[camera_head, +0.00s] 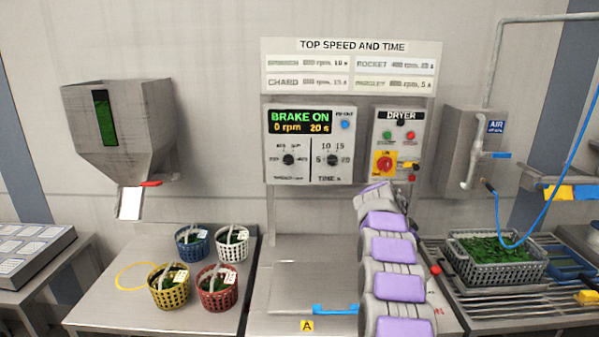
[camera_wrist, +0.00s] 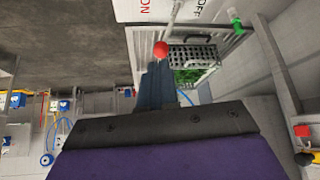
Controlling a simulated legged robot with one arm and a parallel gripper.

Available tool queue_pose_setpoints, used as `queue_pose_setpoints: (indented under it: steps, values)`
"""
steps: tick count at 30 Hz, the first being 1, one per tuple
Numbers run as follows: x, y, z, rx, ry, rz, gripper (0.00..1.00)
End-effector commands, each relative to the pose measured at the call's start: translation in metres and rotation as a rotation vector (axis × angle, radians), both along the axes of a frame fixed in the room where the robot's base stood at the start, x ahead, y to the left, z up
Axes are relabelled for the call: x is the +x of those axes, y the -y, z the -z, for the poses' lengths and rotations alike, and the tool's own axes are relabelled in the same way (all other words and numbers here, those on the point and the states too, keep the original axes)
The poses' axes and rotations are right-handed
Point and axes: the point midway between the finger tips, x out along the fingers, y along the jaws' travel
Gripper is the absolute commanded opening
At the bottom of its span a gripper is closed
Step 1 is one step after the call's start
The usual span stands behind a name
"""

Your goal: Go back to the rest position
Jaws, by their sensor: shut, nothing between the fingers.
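My arm (camera_head: 394,250) rises from the bottom of the head view, in front of the steel dryer lid and just below the dryer panel (camera_head: 398,140). Its fingertips cannot be made out there. In the wrist view my gripper (camera_wrist: 157,85) shows as dark fingers together, shut and empty. A red ball-shaped knob (camera_wrist: 161,48) appears just beyond the fingertips; I cannot tell if they touch. A grey crate of greens (camera_wrist: 195,58) lies further on in that view. The speed and time panel (camera_head: 310,145) reads BRAKE ON, 0 rpm, 20 s.
Yellow (camera_head: 170,294), red (camera_head: 217,294), blue (camera_head: 192,248) and white (camera_head: 232,247) baskets of greens stand on the left table below a hopper (camera_head: 122,130). A crate of greens (camera_head: 497,272) sits on the right rack. A blue hose (camera_head: 497,215) hangs over it. The blue lid handle (camera_head: 335,309) is beside my arm.

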Motion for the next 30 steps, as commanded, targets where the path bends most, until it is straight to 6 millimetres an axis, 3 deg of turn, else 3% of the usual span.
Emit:
queue_pose_setpoints:
  steps: [8,14,21,30]
  values:
    - [-0.047,-0.045,-0.030,0.106,-0.135,-0.232,0.00]
    - [-0.095,-0.090,-0.048,0.162,-0.231,-0.407,0.00]
    - [-0.165,-0.134,-0.063,0.224,-0.333,-0.607,0.00]
    - [-0.270,-0.170,-0.068,0.303,-0.448,-0.837,0.00]
